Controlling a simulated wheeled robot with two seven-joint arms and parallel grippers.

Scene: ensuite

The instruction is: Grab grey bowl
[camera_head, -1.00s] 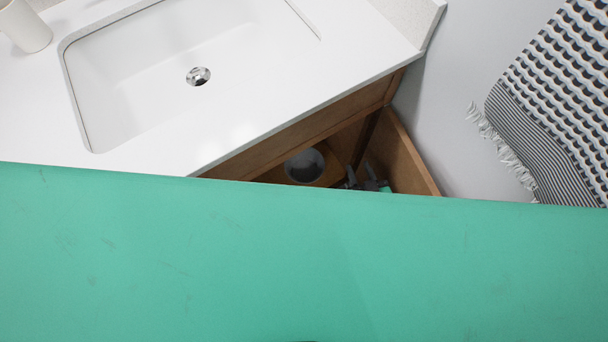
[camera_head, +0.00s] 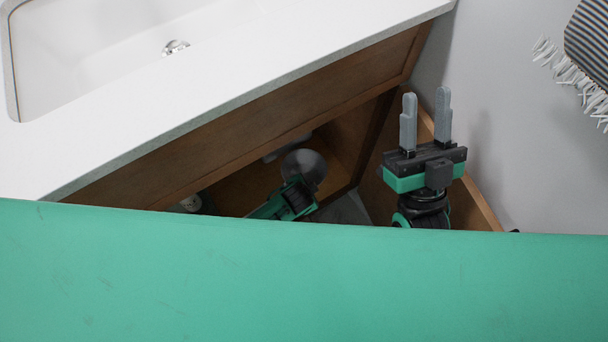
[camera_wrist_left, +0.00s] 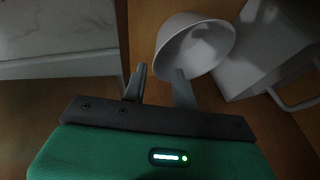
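The grey bowl (camera_head: 304,166) is inside the open wooden cabinet under the sink in the head view. In the left wrist view the bowl (camera_wrist_left: 200,42) looks pale and tilted. My left gripper (camera_head: 297,188) reaches in beside the bowl, its fingers mostly hidden in the head view. In the left wrist view my left gripper (camera_wrist_left: 160,80) has its fingers apart, one left of the bowl and one overlapping its lower rim. I cannot tell whether they touch it. My right gripper (camera_head: 425,108) is open, empty and pointing up, right of the bowl by the cabinet's right side.
The white counter (camera_head: 150,115) with a sink (camera_head: 110,45) overhangs the cabinet (camera_head: 250,125). A white object with a handle (camera_wrist_left: 265,60) stands right of the bowl in the left wrist view. A fringed towel (camera_head: 590,45) hangs at the right. My green body covers the lower head view.

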